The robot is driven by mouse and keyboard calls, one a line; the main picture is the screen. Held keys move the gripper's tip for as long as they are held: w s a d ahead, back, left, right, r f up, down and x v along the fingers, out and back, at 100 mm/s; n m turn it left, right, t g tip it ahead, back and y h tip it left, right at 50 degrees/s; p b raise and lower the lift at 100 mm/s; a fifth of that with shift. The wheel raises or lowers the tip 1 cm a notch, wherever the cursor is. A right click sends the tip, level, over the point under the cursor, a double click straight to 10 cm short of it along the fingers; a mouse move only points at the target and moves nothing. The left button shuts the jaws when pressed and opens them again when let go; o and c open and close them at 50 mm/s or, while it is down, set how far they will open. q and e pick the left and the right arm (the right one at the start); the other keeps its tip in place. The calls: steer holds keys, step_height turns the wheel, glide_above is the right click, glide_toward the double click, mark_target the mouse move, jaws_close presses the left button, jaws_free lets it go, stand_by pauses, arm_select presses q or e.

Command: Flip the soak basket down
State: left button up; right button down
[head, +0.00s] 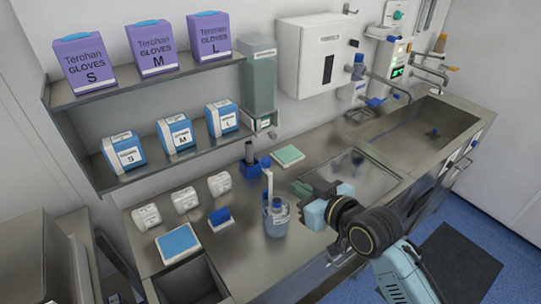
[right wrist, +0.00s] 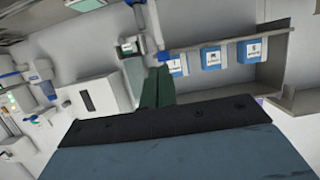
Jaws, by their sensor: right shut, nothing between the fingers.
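A clear soak container (head: 277,219) with bluish contents stands on the steel counter. An upright pale handle with a blue top (head: 267,180) rises from its left side, and I take this as part of the soak basket. The basket itself is hard to make out at this size. My right gripper (head: 301,188) is to the right of the handle, slightly above the counter, pointing left. Its green fingers are shut with nothing between them, and they also show in the right wrist view (right wrist: 158,87). A gap separates them from the handle in the head view. My left gripper is out of view.
A sink (head: 440,125) is at the right. Shelves (head: 160,80) hold glove boxes.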

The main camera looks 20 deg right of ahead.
step_height(320, 180, up, 8)
steer(key=w+p, duration=0.1)
steer(key=shift+a+t, duration=0.3)
steer(key=shift+w+f, duration=0.1)
steer(key=w+a+f+p, duration=0.1)
steer(key=w+a+f, duration=0.2)
steer(key=w+f, duration=0.3)
steer(key=w, duration=0.3)
steer(key=shift+a+f+p, duration=0.15)
steer(key=shift+f+p, duration=0.1)
steer(key=shift+p, duration=0.1)
